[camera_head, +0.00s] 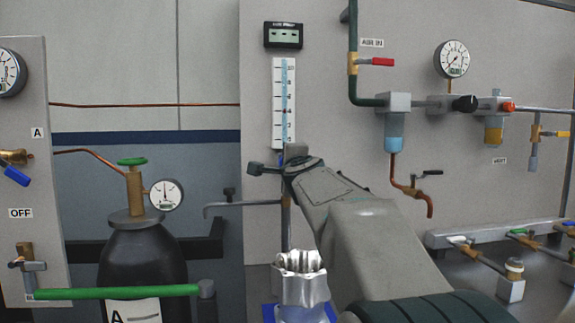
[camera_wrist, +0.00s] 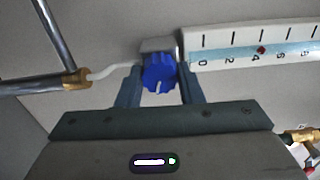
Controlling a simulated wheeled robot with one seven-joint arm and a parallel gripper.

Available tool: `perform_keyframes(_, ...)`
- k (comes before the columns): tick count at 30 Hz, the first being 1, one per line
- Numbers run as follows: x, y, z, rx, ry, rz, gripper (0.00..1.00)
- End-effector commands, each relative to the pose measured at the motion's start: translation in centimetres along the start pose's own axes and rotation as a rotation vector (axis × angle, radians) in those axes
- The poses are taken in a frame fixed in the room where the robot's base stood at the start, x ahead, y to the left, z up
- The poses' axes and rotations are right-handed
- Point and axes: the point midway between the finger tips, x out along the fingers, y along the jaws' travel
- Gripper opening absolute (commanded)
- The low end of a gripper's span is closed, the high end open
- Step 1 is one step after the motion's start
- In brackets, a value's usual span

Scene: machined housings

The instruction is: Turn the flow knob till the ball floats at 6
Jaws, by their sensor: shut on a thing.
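The blue ribbed flow knob (camera_wrist: 160,72) sits at the zero end of the flow meter in the wrist view; its pale mark faces the bottom of the picture. My gripper (camera_wrist: 160,84) is shut on the knob, one finger on each side. The white flow scale (camera_wrist: 310,37) runs right from the knob, and the small red ball (camera_wrist: 262,50) floats at about 4. In the head view the scale (camera_head: 277,85) stands upright on the panel with the ball around 4. There my own arm hides most of the knob and my fingers.
A small digital display (camera_head: 283,35) is above the scale. A red-handled valve (camera_head: 381,62), a filter bowl (camera_head: 394,130) and a gauge (camera_head: 452,59) are to the right. A gas cylinder (camera_head: 140,262) with a green handwheel (camera_head: 132,161) stands left. A pipe with a brass fitting (camera_wrist: 76,78) lies left of the knob.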

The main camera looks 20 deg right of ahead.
Motion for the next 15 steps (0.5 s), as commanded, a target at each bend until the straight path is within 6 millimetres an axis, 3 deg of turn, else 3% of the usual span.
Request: perform_keyframes(15,-0.01,0.03,-0.02,0.49,0.001,-0.001,0.11)
